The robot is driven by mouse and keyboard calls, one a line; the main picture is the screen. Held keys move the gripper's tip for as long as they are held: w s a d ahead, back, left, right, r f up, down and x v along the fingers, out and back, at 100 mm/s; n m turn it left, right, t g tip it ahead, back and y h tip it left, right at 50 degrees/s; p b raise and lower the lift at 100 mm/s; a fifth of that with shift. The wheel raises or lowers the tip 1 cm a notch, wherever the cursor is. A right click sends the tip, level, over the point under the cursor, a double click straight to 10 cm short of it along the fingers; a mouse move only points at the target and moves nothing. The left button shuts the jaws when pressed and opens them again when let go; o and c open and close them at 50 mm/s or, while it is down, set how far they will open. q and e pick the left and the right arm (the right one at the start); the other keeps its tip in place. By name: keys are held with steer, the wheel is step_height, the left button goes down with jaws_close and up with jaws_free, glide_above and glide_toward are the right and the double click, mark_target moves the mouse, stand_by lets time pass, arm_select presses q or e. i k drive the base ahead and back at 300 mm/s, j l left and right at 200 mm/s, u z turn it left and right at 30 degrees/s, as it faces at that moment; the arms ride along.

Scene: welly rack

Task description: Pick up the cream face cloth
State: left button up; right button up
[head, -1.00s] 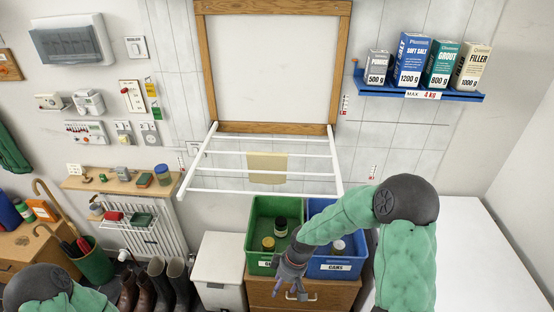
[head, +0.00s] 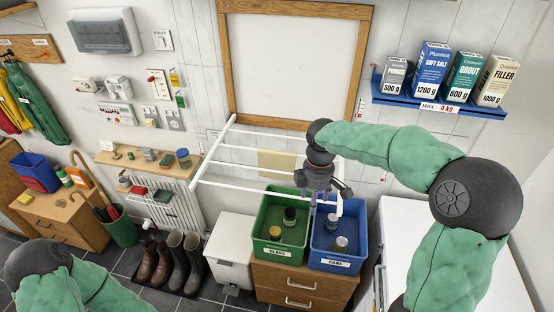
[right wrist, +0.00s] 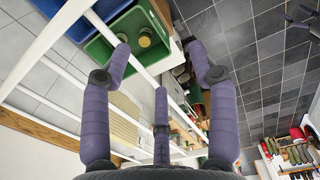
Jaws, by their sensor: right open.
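The cream face cloth (head: 277,163) hangs over a bar of the white drying rack (head: 240,184), left of my right gripper in the head view. A cream patch that looks like the cloth (right wrist: 124,125) also shows behind the fingers in the right wrist view. My right gripper (head: 321,197) is open and empty at the right part of the rack, above the bins and apart from the cloth. Its spread purple fingers (right wrist: 158,58) show in the right wrist view, with a white bar passing behind them. My left gripper is out of view; only part of that arm shows.
A green bin (head: 262,240) and a blue bin (head: 331,258) with jars stand on a wooden drawer unit (head: 300,283) below the rack. A white bin (head: 232,240) stands left of it. A blue shelf (head: 440,101) with boxes is at upper right.

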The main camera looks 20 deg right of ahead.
mark_target(268, 158)
steer(key=i, duration=0.95)
